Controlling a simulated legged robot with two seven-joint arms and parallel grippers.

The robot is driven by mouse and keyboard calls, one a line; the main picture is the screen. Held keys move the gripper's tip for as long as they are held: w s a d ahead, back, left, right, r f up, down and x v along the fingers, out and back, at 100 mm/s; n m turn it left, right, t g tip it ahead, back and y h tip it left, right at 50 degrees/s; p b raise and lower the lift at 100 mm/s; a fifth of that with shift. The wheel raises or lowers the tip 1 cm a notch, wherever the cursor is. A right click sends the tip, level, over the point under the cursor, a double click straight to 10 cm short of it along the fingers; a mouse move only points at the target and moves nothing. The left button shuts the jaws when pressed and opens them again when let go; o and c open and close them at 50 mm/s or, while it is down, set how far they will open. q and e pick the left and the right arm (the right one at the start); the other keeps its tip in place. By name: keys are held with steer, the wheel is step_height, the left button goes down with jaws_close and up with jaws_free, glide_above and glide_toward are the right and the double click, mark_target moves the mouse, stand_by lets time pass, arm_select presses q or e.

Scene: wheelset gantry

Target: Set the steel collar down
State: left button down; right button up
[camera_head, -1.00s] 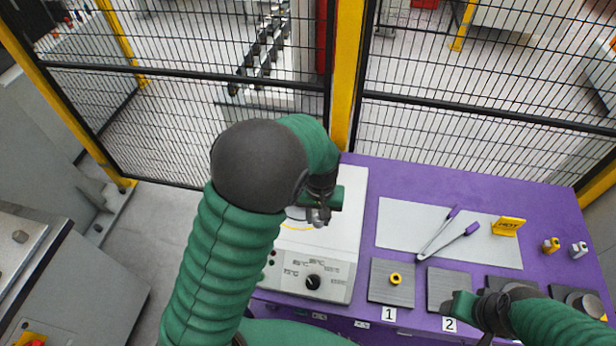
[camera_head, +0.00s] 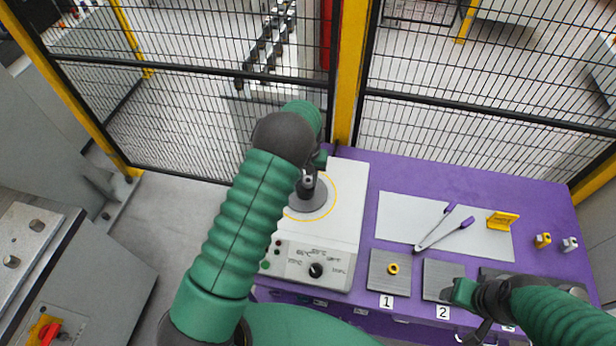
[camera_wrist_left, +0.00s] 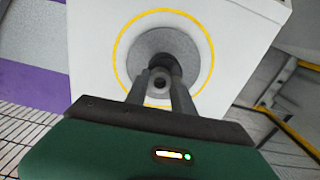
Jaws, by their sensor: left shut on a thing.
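The steel collar (camera_wrist_left: 160,84) is a small grey ring between the fingers of my left gripper (camera_wrist_left: 160,88) in the left wrist view. My left gripper (camera_head: 309,182) is shut on it, over the grey disc (camera_head: 312,206) of the white heater (camera_head: 346,215). The disc also shows in the wrist view (camera_wrist_left: 190,62), with a dark round centre just beyond the collar. I cannot tell whether the collar touches the disc. My right gripper (camera_head: 456,292) is at plate 2 (camera_head: 440,272); its jaws are too unclear to read.
A brass-coloured ring (camera_head: 393,269) lies on plate 1 (camera_head: 388,285). Purple-tipped tongs (camera_head: 436,232) and a yellow HOT sign (camera_head: 502,220) are on a pale mat (camera_head: 400,215). Small yellow and silver fittings stand at the right. A mesh fence (camera_head: 470,130) runs behind the purple table (camera_head: 360,165).

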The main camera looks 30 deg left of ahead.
mark_target(306, 179)
arm_select(q)
steer(key=shift+w+a+f, duration=0.1)
steer(key=shift+a+f, duration=0.1)
steer(key=shift+f, duration=0.35)
steer(key=shift+w+a+f, duration=0.1)
steer(key=shift+a+f, duration=0.1)
steer(key=shift+a, duration=0.2)
steer(key=c, duration=1.1)
jaws_free()
steer(key=shift+s+a, duration=0.2)
steer(key=shift+d+r, duration=0.1)
steer(key=shift+d, duration=0.35)
steer(key=shift+w+d+r, duration=0.1)
steer(key=shift+w+r+b, duration=0.1)
steer(key=shift+r+b, duration=0.2)
steer(key=shift+r, duration=0.05)
step_height(306, 179, up, 11)
steer(key=b, duration=0.3)
arm_select(e)
steer(key=f, duration=0.1)
steer(key=a+f, duration=0.1)
steer(key=f, duration=0.1)
steer(key=shift+w, duration=0.15)
steer(key=shift+d, duration=0.1)
